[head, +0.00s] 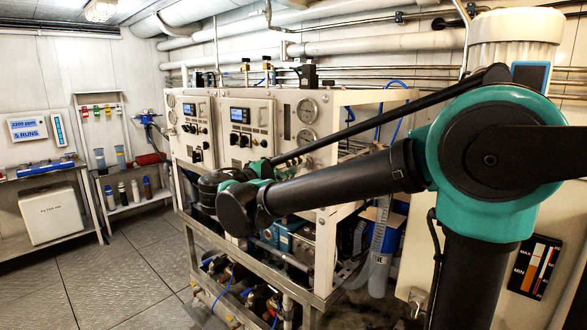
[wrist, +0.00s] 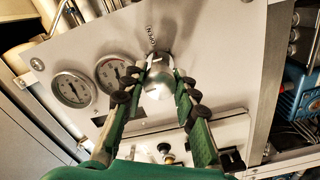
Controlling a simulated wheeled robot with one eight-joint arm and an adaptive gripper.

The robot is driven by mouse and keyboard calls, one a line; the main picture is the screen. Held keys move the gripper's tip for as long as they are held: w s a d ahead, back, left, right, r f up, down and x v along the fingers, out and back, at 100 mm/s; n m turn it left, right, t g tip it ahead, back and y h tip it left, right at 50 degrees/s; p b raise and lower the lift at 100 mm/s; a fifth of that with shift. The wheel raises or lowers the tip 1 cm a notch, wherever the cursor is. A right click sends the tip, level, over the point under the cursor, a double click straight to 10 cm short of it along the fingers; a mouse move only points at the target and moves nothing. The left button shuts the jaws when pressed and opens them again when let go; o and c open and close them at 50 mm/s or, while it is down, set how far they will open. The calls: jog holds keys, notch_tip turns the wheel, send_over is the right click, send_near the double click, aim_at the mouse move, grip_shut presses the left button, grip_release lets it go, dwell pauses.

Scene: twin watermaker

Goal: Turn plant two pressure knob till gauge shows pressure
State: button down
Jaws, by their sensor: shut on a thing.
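In the wrist view, the silver round pressure knob (wrist: 158,86) sits on the metal panel. Two round white-faced gauges (wrist: 115,73) (wrist: 72,90) are to the left of the knob. Their needles are too small to read surely. In the head view, two gauges (head: 307,110) (head: 303,139) show on the right panel above my arm. My gripper and the knob are hidden behind my arm there.
The watermaker frame (head: 345,97) carries two control panels, with pumps and hoses below. Blue hoses and pipes run at its right. A shelf with bottles (head: 122,190) and a white filter box (head: 53,215) stand at the left. The floor (head: 110,275) at the left front is clear.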

jog(key=m, duration=0.4)
jog(key=shift+f+m, duration=0.1)
jog(key=shift+m, duration=0.3)
dwell(0.4)
jog(key=c, duration=1.2)
grip_release()
jog(key=shift+o, duration=0.2)
jog(key=shift+s+a, duration=0.1)
jog(key=v, duration=1.1)
jog(key=shift+s+a, duration=0.25)
jog(key=shift+s, duration=0.05)
